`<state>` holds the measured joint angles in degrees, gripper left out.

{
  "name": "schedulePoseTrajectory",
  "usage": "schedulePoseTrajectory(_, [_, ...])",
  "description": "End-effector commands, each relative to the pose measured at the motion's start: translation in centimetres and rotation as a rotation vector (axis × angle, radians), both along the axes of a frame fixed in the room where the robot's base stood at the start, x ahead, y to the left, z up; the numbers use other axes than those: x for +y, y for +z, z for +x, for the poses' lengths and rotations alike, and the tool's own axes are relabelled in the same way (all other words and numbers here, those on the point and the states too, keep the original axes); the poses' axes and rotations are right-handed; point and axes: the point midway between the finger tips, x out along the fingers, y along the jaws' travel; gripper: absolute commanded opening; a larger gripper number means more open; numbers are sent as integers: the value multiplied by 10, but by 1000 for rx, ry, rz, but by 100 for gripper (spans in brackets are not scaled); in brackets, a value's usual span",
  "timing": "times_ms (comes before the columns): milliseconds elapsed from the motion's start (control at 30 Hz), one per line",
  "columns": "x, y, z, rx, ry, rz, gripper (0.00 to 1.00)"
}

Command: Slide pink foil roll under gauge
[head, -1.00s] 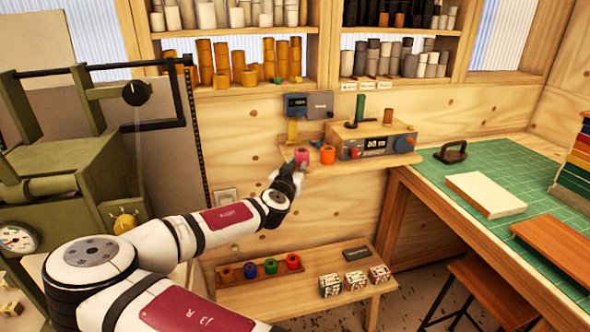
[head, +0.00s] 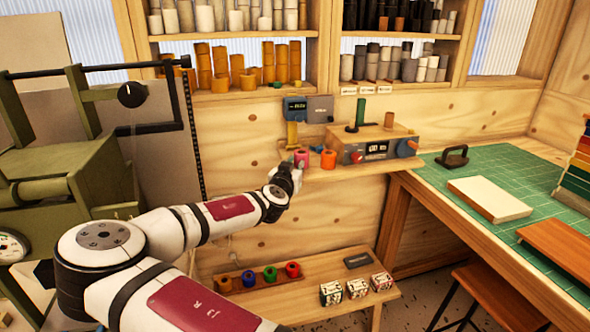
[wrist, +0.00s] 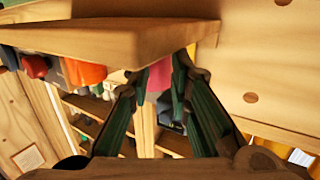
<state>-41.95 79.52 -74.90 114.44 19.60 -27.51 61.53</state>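The pink foil roll (head: 301,159) stands near the left end of the small wall shelf (head: 318,171), just right of and in front of the gauge's yellow post. The gauge (head: 297,108) is a dark box with a small display, fixed on the wall above that post (head: 292,135). My gripper (head: 298,172) reaches up to the roll from the lower left. In the wrist view, the green fingers of my gripper (wrist: 160,78) close on both sides of the pink roll (wrist: 158,74). The shelf board hides part of the roll there.
An orange roll (head: 328,159) stands close to the right of the pink one. A box with a display and knobs (head: 377,150) fills the shelf's right part. Below, a bench (head: 330,285) carries several coloured rolls and patterned boxes. A green-matted table (head: 490,165) is at right.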

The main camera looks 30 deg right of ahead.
Motion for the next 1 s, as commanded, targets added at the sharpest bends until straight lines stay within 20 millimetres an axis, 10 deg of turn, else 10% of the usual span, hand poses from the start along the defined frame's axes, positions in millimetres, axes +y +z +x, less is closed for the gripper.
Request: schedulePoseTrajectory(1000, [-16, -1, 39, -1, 0, -1, 18])
